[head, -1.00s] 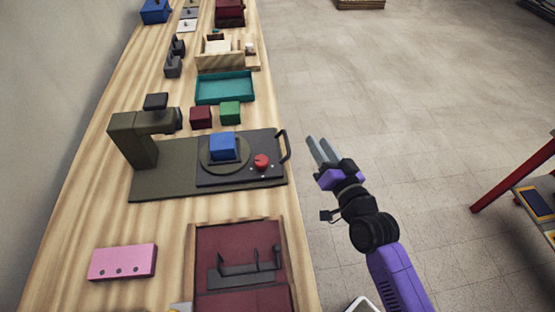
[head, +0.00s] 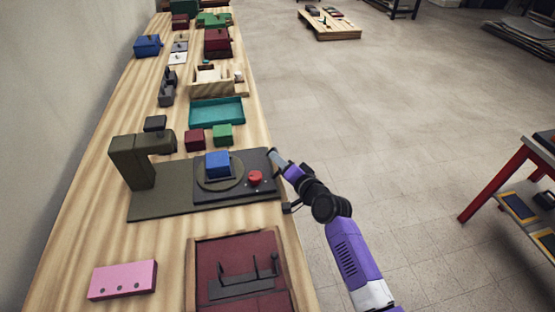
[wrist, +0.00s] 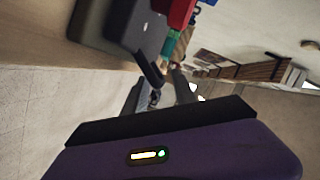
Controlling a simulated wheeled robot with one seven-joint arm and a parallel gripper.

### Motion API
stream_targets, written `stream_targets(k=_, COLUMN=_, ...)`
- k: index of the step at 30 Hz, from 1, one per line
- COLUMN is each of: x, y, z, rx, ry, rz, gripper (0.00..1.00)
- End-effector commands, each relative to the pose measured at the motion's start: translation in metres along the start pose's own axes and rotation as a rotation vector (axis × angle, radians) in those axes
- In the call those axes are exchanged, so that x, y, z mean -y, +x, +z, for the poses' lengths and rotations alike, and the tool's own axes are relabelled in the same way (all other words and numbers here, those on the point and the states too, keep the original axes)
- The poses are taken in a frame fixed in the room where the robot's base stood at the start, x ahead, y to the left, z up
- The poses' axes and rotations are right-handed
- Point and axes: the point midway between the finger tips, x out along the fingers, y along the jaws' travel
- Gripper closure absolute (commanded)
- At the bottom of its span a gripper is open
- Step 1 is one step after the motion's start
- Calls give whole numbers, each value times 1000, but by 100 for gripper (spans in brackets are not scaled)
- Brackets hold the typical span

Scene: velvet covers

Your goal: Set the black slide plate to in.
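The black slide plate (head: 234,191) lies on the right part of an olive machine base (head: 165,203), its right end near the bench's front edge. It bears a round disc with a blue block (head: 217,163) and a red knob (head: 255,178). The plate also shows in the wrist view (wrist: 136,28), with its dark bar handle (wrist: 149,69) standing off its edge. My gripper (head: 274,157) is at the plate's handle end and hides most of the handle in the head view. In the wrist view its fingers (wrist: 158,95) are apart, with the handle just beyond them; contact cannot be told.
An olive overhanging arm (head: 140,155) stands at the left of the base. A maroon tray (head: 240,255) and a pink block (head: 123,280) lie nearer. Red and green blocks and a teal tray (head: 217,112) are beyond.

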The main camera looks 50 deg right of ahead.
Motion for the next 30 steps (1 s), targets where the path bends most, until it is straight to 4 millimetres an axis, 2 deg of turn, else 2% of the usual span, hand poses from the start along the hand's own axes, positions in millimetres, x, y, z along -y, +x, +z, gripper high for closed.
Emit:
stream_targets(k=6, x=0, y=15, z=0, rx=1, ry=0, rz=1, gripper=67)
stream_targets(k=14, x=0, y=16, z=0, rx=0, ry=-1, rz=1, gripper=67)
stream_targets(k=19, x=0, y=16, z=0, rx=0, ry=-1, rz=1, gripper=100)
stream_targets(k=30, x=0, y=16, z=0, rx=0, ry=0, rz=1, gripper=100)
